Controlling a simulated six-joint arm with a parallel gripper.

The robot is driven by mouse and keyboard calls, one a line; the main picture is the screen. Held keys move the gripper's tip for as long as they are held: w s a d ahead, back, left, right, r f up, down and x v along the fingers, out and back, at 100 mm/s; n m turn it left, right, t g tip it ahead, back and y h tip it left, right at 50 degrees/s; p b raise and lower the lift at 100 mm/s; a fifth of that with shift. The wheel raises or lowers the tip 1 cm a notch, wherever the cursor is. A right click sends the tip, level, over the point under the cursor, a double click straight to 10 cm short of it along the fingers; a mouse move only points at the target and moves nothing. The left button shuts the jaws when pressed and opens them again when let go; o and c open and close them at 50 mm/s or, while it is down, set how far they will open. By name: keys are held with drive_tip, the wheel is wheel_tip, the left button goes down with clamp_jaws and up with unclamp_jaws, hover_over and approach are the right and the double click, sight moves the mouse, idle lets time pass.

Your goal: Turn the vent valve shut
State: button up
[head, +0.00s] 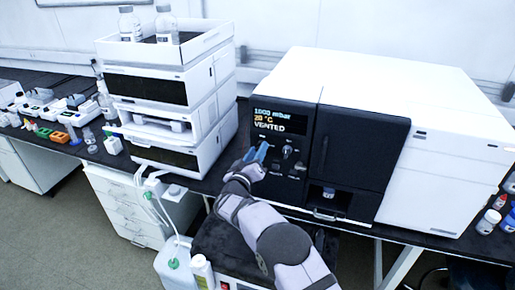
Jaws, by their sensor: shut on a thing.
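The black front panel (276,174) belongs to a large white instrument (385,85) on the bench. Its display (281,121) reads 1000 mbar, 20 °C and VENTED. My gripper (260,153) is at the left part of the panel, under the display. Its blue-tipped fingers are shut on the vent valve, which they hide almost fully, so its angle cannot be told. Another knob (288,151) shows just right of the fingers, with small controls below it. The labels are too small to read.
A white module stack (160,95) with bottles in its top tray stands to the left, close to my arm. A dark door (360,145) is right of the panel. Small vials and coloured racks (55,133) lie far left; bottles (488,221) stand far right.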

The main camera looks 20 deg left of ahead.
drive_tip(key=n+p, duration=0.2)
drive_tip(key=n, duration=0.8)
drive_tip(key=shift+a+f, duration=0.1)
drive_tip(key=shift+n, duration=0.4)
drive_tip(key=o, duration=1)
drive_tip(key=shift+o, duration=0.2)
drive_tip(key=s+b, duration=0.2)
drive_tip(key=s, duration=0.5)
drive_tip(key=shift+s, duration=0.2)
